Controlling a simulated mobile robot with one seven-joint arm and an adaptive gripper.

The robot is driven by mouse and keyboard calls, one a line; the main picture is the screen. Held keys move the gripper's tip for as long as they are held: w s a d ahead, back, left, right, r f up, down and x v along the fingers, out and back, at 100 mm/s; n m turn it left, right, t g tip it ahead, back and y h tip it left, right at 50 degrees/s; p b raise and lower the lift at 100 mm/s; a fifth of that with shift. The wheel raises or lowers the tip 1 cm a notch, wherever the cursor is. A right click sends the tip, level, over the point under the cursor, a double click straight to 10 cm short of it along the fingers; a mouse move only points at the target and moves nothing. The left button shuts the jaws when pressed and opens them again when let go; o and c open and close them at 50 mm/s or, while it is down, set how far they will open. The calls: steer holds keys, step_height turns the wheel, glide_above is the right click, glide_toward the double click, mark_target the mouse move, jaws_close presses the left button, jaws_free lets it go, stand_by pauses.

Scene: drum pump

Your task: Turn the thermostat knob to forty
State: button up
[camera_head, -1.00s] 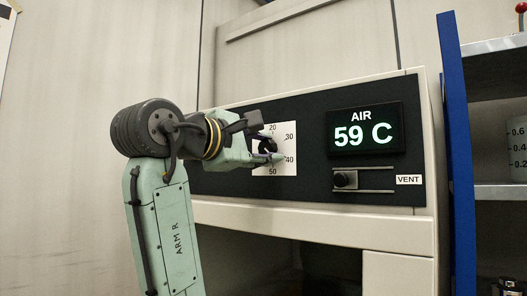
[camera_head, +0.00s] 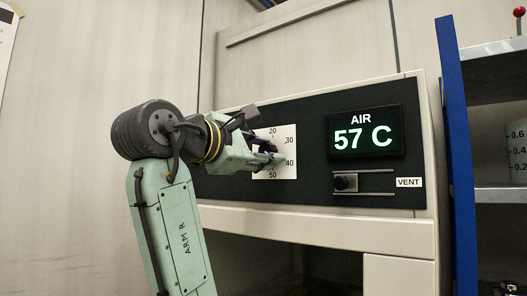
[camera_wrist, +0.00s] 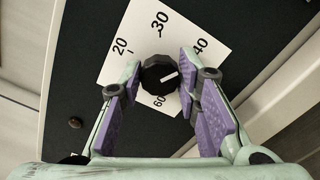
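The thermostat knob (camera_wrist: 159,74) is black and ridged, with a white pointer line. It sits on a white dial card (camera_head: 284,140) marked 20 to 60. In the wrist view the pointer aims right and slightly up, close to the 40 mark and a little toward the side where 50 lies. The right finger hides the 50. My gripper (camera_wrist: 160,68) is open, with one purple-padded finger on each side of the knob and gaps visible between. In the head view my gripper (camera_head: 272,150) covers the knob. The display (camera_head: 363,136) reads AIR 57 C.
A vent slider (camera_head: 346,182) sits under the display, its knob at the left end of the slot. A blue upright (camera_head: 457,160) and metal shelves (camera_head: 500,193) stand to the right. A small brown round part (camera_wrist: 75,122) is on the dark panel.

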steer(key=o, duration=0.4)
steer(key=v, duration=1.2)
stand_by(0.3)
